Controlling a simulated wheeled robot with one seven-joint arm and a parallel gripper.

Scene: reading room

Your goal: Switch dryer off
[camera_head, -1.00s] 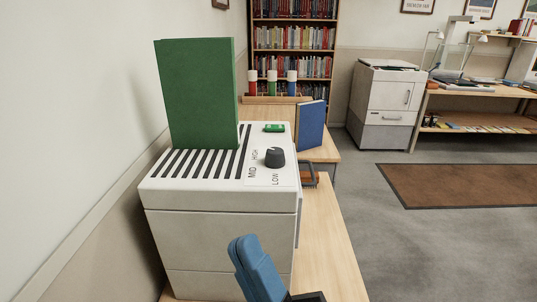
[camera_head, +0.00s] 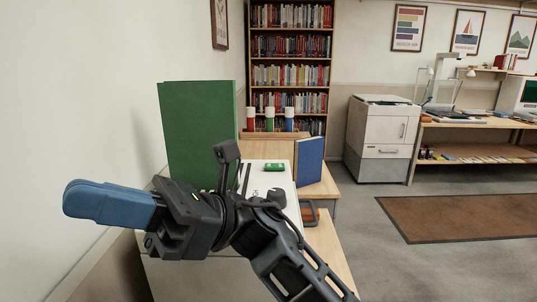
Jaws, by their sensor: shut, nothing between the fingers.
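The dryer is a white box (camera_head: 262,178) on a wooden table, with a green book (camera_head: 198,128) standing upright on its slotted top. My arm hides most of the dryer's front, slots and dial lettering.
A blue book (camera_head: 309,162) stands on the table (camera_head: 333,252) behind and right of the dryer. A wooden rack (camera_head: 272,133) with red, green and blue bottles stands farther back. The wall is close on the left.

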